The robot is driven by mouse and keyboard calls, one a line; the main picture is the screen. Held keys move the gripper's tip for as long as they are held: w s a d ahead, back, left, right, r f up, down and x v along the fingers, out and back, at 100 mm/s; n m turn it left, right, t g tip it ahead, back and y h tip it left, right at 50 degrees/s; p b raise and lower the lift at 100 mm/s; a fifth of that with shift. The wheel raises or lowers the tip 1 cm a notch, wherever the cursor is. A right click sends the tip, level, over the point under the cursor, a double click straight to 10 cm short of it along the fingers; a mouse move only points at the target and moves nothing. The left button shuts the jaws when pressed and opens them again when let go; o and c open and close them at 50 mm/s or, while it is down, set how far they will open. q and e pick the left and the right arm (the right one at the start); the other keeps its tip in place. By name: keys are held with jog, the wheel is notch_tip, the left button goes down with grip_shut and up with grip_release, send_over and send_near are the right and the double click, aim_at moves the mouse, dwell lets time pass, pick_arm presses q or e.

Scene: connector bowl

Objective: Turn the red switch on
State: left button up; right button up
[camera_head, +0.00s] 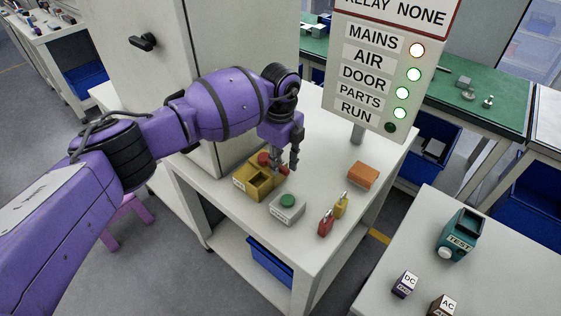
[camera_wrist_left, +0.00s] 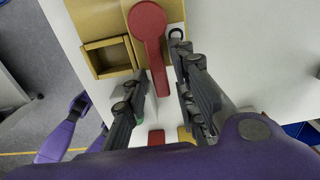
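The red switch (camera_head: 264,158) is a round red hub with a long handle, mounted on a yellow box (camera_head: 240,184) on the white table. In the left wrist view the switch (camera_wrist_left: 149,22) has its handle pointing toward my gripper. My left gripper (camera_head: 284,163) is open and pointing down over the box. In the wrist view its fingers (camera_wrist_left: 155,88) stand on either side of the handle's end, with gaps showing. Contact cannot be told.
A grey box with a green button (camera_head: 288,201), red padlock (camera_head: 325,223), yellow padlock (camera_head: 341,206) and orange block (camera_head: 362,175) stand nearby. A cabinet (camera_head: 235,45) stands behind my arm.

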aim_at(281, 166)
pick_arm(q)
jog(key=shift+r, duration=0.35)
notch_tip(281, 166, up, 11)
jog(key=shift+r, duration=0.15)
dwell(0.3)
jog(key=shift+d, duration=0.1)
